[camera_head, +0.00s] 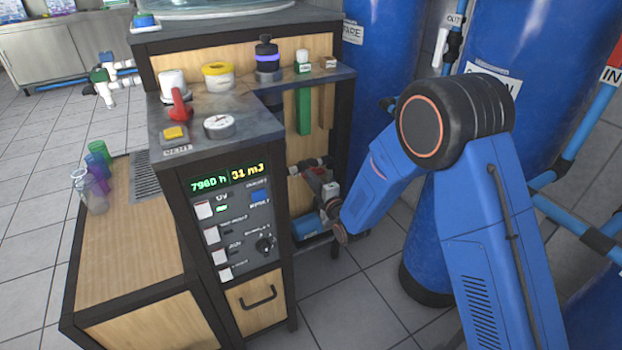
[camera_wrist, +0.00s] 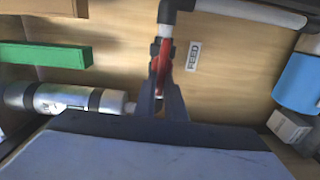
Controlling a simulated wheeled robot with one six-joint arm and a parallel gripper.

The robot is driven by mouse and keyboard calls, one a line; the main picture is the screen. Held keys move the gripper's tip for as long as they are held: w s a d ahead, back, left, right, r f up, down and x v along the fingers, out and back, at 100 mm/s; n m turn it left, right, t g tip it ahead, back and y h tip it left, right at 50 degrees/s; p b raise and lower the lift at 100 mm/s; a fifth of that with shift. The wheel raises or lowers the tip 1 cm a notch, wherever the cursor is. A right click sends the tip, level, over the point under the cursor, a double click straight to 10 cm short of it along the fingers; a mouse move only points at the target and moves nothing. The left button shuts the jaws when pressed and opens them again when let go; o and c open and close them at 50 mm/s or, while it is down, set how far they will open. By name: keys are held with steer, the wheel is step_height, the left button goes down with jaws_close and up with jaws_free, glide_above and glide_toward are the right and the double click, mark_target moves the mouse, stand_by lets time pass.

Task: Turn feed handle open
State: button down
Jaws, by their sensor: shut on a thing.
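The feed handle (camera_wrist: 166,58) is a red lever on a dark pipe, left of the FEED label (camera_wrist: 193,55) on the wood panel in the wrist view. My gripper (camera_wrist: 162,84) has its dark fingers closed around the red handle, which hides part of it. In the head view my gripper (camera_head: 333,205) reaches into the rack's side opening, with a bit of red beside it. The valve body behind the fingers is mostly hidden.
A white-and-grey cylinder (camera_wrist: 80,100) lies left of my gripper, below a green bar (camera_wrist: 45,54). A blue cylinder (camera_wrist: 298,84) is at the right. The control cabinet (camera_head: 235,225) stands left of my arm, and blue tanks (camera_head: 545,60) stand behind it.

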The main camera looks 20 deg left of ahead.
steer(key=shift+f+n, duration=0.15)
steer(key=shift+n, duration=0.15)
steer(key=c, duration=1.8)
jaws_free()
steer(key=shift+s+d, duration=0.1)
steer(key=v, duration=1.7)
steer(key=shift+s, duration=0.15)
